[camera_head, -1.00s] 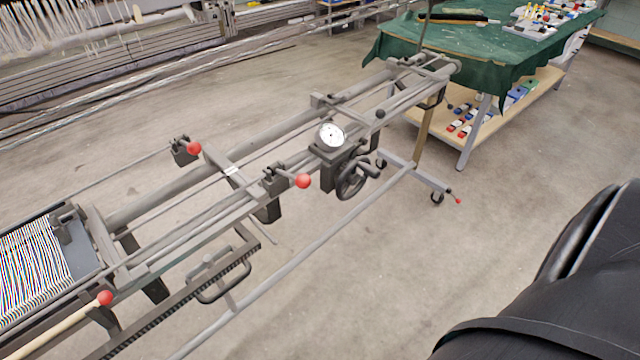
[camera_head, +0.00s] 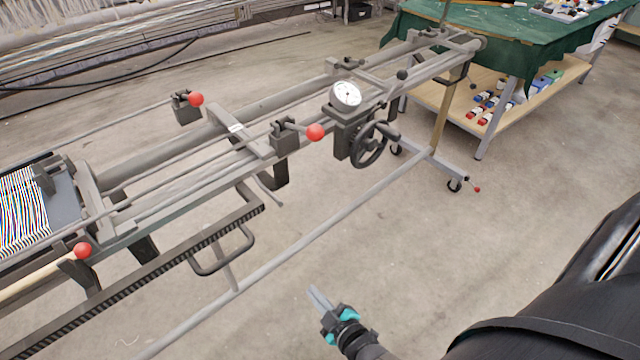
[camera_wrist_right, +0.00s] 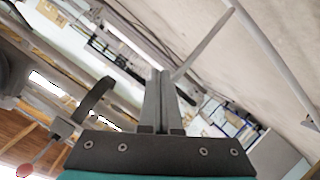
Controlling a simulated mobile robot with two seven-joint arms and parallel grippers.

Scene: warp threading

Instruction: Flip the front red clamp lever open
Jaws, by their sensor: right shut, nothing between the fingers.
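Several red ball-ended clamp levers show on the grey frame in the head view: one at the back (camera_head: 195,99), one on the near rail beside the dial (camera_head: 316,132), and one at the lower left (camera_head: 82,251). I cannot tell for certain which is the front one. My right gripper (camera_head: 316,296) is shut and empty, low in front of the frame and apart from every lever. In the right wrist view its fingers (camera_wrist_right: 160,74) are together, and a red ball (camera_wrist_right: 24,170) shows at the lower left. My left gripper is not in view.
A white dial (camera_head: 346,94) and black handwheel (camera_head: 370,146) sit on the frame. A long lower bar (camera_head: 330,223) and a black handle (camera_head: 222,262) lie between my right gripper and the levers. A green-covered table (camera_head: 500,42) stands behind. The floor in front is clear.

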